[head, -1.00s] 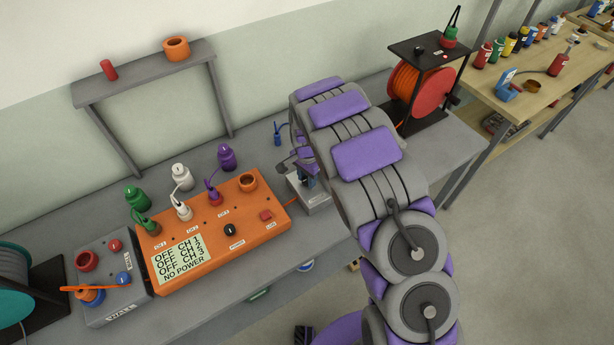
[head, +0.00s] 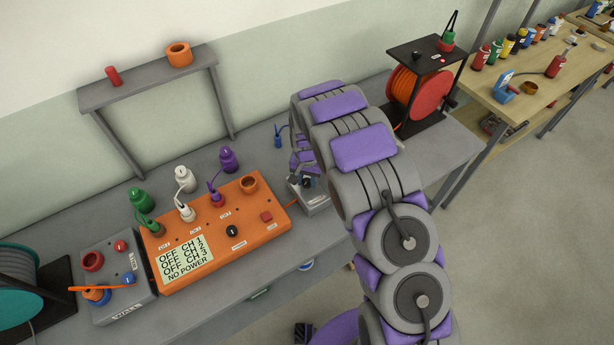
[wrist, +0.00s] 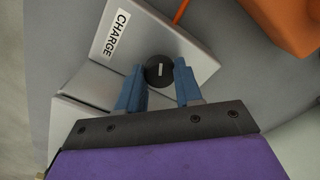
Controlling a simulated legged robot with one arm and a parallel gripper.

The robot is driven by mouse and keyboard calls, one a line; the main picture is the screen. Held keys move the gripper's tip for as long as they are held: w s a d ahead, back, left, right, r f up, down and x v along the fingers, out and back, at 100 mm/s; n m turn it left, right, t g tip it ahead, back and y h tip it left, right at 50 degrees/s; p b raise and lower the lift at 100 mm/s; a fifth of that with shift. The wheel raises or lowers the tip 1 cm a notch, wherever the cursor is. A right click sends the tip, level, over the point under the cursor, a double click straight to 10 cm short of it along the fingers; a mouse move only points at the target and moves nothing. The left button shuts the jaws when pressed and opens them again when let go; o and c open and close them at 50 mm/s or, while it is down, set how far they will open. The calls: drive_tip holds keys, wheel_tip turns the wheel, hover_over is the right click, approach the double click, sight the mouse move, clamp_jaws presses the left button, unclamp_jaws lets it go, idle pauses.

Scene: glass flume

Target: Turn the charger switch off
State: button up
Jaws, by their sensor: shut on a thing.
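The charger (wrist: 115,78) is a light grey box with a white label reading CHARGE, seen in the wrist view. Its switch (wrist: 159,70) is a round black knob with a white mark, which runs roughly up and down in that picture. My gripper (wrist: 160,77) has its two blue fingers on either side of the knob, shut on it. In the head view the charger (head: 318,203) shows only in part, to the right of the orange box, with my arm hiding much of it. My gripper (head: 308,182) is mostly hidden there too.
The orange box (head: 226,243) with a screen reading OFF for its channels and NO POWER stands left of the charger. A grey wall box (head: 128,298) stands further left. An orange cable reel (head: 402,90) stands to the right. A grey shelf (head: 145,80) rises behind.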

drive_tip(key=n+p, duration=0.1)
drive_tip(key=n, duration=0.2)
drive_tip(key=n+p, duration=0.1)
drive_tip(key=n, duration=0.2)
drive_tip(key=shift+w+a+r, duration=0.1)
drive_tip(key=shift+w+r, duration=0.05)
drive_tip(key=n+p, duration=0.1)
drive_tip(key=n, duration=0.5)
drive_tip(key=shift+w, duration=0.1)
idle(0.5)
drive_tip(key=o, duration=1)
drive_tip(key=shift+o, duration=0.2)
drive_tip(key=shift+s, duration=0.2)
